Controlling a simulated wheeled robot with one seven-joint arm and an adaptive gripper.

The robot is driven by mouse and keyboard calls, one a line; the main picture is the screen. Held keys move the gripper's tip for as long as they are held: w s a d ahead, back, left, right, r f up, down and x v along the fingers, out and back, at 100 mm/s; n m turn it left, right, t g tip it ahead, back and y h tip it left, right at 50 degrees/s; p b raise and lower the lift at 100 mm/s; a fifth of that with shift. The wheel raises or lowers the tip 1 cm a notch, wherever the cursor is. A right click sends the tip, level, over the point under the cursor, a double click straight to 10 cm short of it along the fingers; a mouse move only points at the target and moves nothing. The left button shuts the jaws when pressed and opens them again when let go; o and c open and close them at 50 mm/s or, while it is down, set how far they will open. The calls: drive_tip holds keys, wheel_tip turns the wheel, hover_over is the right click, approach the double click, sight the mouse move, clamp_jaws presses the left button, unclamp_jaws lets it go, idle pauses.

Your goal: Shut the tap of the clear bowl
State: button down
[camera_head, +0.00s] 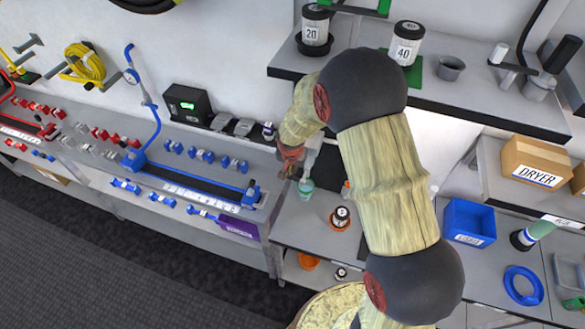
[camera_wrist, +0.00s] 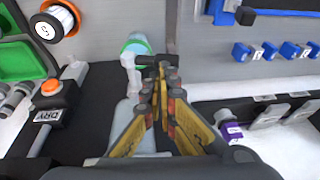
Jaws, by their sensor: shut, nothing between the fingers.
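The clear bowl (camera_wrist: 128,118) is a pale, see-through body just left of my gripper in the wrist view, partly hidden behind the fingers. A whitish spout (camera_wrist: 128,62) rises from its end in the picture, beside a teal-green cup (camera_wrist: 136,44). A small black piece (camera_wrist: 146,60) lies by the spout at my fingertips; I cannot tell whether it is the tap's lever, or its position. My gripper (camera_wrist: 168,72) is shut and empty, its tips at or very close to this piece. In the head view my gripper (camera_head: 290,168) is small, left of the cup (camera_head: 306,188).
A purple-labelled bottle (camera_wrist: 230,128) is at the right. In the head view, a shelf (camera_head: 470,100) with jars overhangs the bench near my arm.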

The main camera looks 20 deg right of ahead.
drive_tip(key=shift+w+f+b, duration=0.1)
drive_tip(key=shift+b, duration=0.2)
drive_tip(key=b, duration=0.1)
drive_tip(key=f+b, duration=0.1)
drive_tip(key=shift+w+a+b, duration=0.2)
drive_tip(key=shift+a+b, duration=0.2)
drive_tip(key=shift+w+a+f+b, duration=0.1)
drive_tip(key=shift+w+a+b, duration=0.1)
drive_tip(key=shift+b, duration=0.55)
